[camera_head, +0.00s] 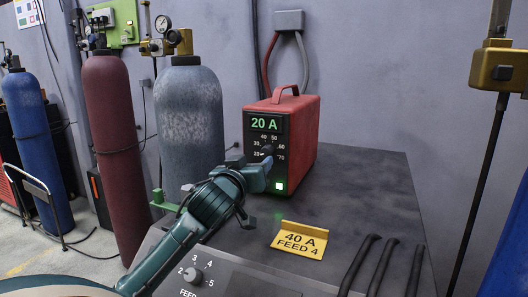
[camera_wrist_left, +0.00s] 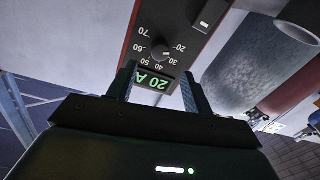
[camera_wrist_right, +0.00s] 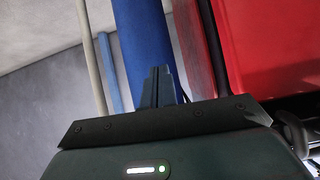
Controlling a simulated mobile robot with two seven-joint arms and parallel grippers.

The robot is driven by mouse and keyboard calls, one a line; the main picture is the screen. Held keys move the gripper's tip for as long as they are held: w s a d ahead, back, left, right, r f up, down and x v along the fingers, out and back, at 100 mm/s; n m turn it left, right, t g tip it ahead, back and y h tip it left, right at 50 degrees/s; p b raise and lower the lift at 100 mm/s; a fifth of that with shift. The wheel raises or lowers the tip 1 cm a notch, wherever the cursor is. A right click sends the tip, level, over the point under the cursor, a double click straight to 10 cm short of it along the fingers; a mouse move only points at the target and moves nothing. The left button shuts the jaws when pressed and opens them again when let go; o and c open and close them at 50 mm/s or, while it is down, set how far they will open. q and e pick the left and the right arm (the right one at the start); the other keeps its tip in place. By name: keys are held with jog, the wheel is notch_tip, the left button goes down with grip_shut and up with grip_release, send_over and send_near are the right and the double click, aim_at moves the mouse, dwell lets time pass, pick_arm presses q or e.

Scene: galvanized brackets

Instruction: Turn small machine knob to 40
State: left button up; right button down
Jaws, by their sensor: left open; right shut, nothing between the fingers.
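The small machine is a red box (camera_head: 297,130) on a dark bench. Its green display (camera_head: 265,124) reads 20 A. Its dark knob (camera_head: 267,150) sits below, inside a dial marked from 20 to 70. In the left wrist view the machine appears upside down, with the knob (camera_wrist_left: 161,51) just past the fingertips. My left gripper (camera_head: 252,176) is open and empty in front of the machine's face, near the knob. Whether it touches the knob I cannot tell. My right gripper (camera_wrist_right: 158,86) is shut and empty; it is out of the head view.
A yellow sign (camera_head: 300,240) on the bench reads 40 A FEED 4. A second knob (camera_head: 193,275), marked FEED, is on the front panel below my left arm. Dark rods (camera_head: 378,265) lie at the bench's right. Gas cylinders (camera_head: 190,120) stand at left. The bench's right-hand middle is clear.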

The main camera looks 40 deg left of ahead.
aim_at(265, 153)
pick_arm(q)
jog(key=p+x, duration=0.1)
jog(key=x, duration=0.6)
jog(key=shift+c, duration=0.4)
jog(key=c, duration=0.9)
